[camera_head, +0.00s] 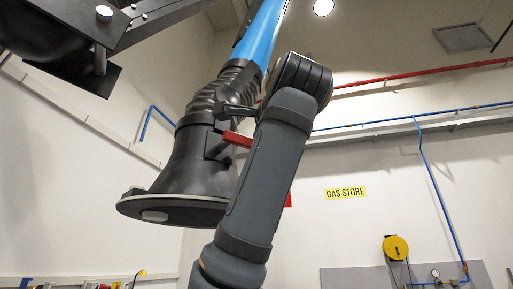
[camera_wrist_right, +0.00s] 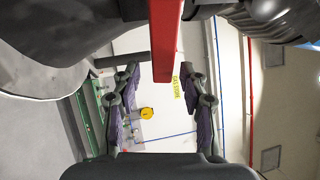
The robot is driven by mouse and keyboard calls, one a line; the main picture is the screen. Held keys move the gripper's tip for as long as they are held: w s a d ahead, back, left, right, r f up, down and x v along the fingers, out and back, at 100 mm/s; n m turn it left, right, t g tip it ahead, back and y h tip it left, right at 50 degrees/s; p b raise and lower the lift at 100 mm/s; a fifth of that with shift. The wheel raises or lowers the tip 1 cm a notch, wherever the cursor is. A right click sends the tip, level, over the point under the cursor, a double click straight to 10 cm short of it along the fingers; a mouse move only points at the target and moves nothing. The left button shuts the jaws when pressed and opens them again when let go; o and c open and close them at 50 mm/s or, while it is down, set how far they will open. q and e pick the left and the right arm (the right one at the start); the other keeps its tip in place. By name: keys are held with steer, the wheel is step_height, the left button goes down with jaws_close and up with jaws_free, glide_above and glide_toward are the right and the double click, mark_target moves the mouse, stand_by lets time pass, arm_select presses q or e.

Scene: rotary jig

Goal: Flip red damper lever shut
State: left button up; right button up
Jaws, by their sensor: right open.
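The red damper lever (camera_head: 237,138) sticks out from the neck of a black extraction hood (camera_head: 185,175) in the head view, partly covered by my right arm. In the right wrist view the lever (camera_wrist_right: 164,40) is a long red bar coming down from the top edge, its end between the fingertips in the picture. My right gripper (camera_wrist_right: 163,78) is open, with a finger on each side of the bar. I see no clear contact, and the depth between them is hard to judge. My right gripper is hidden in the head view. My left gripper is not in view.
A blue duct tube (camera_head: 262,35) rises from the hood's ribbed hose (camera_head: 215,95). A dark bracket with bolts (camera_head: 100,40) hangs at the upper left. A yellow reel (camera_head: 396,247) and a GAS STORE sign (camera_head: 346,192) are on the back wall.

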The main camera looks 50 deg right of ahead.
steer(key=v, duration=0.9)
steer(key=shift+s+a, duration=0.25)
steer(key=shift+f, duration=0.1)
